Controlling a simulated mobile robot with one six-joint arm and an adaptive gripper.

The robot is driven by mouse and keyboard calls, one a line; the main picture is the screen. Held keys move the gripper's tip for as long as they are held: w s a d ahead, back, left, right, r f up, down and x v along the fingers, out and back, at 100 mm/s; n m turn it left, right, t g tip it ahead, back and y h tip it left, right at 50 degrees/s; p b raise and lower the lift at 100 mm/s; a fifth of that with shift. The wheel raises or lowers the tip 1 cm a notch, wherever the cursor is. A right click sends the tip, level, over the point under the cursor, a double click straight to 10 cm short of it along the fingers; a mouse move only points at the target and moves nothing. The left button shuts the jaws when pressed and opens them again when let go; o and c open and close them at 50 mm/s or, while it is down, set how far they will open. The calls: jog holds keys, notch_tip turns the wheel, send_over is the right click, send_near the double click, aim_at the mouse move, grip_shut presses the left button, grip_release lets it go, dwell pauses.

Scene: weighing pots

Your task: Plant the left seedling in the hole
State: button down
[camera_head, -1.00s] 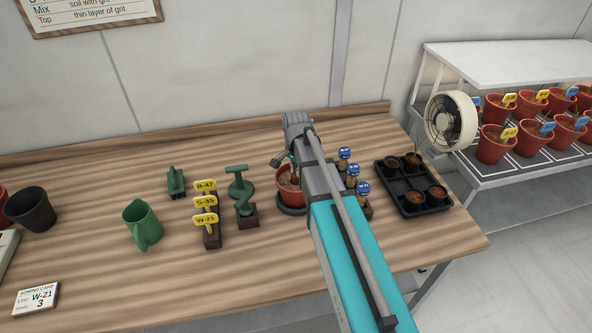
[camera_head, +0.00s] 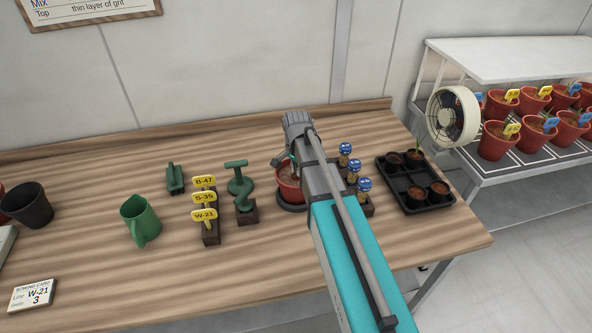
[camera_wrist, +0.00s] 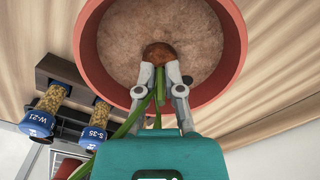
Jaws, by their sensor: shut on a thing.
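My gripper (camera_wrist: 161,82) is shut on the green seedling (camera_wrist: 148,101), whose long leaves trail back between and beside the fingers. The seedling's brown root plug (camera_wrist: 158,53) is just past the fingertips, over or in the middle of the soil (camera_wrist: 120,30) in the red pot (camera_wrist: 88,48). The plug covers the hole, so I cannot tell how deep it sits. In the head view the red pot (camera_head: 289,184) stands on a dark saucer (camera_head: 290,208), partly hidden by my arm. My gripper (camera_head: 291,163) is mostly hidden there.
Blue-capped seed vials (camera_head: 352,172) stand close right of the pot. A black tray (camera_head: 403,182) with several soil plugs is farther right, near a fan (camera_head: 452,117). Green tampers (camera_head: 240,180), yellow labels (camera_head: 205,198) and a green jug (camera_head: 140,220) stand left.

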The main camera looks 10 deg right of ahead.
jog(key=shift+f+b, duration=0.5)
jog(key=shift+f, duration=0.1)
jog(key=c, duration=0.7)
grip_release()
jog(key=o, duration=0.6)
jog(key=shift+c, duration=0.2)
jog(key=shift+r, duration=0.15)
jog(key=shift+r+p, duration=3.65)
jog(key=shift+p, duration=0.1)
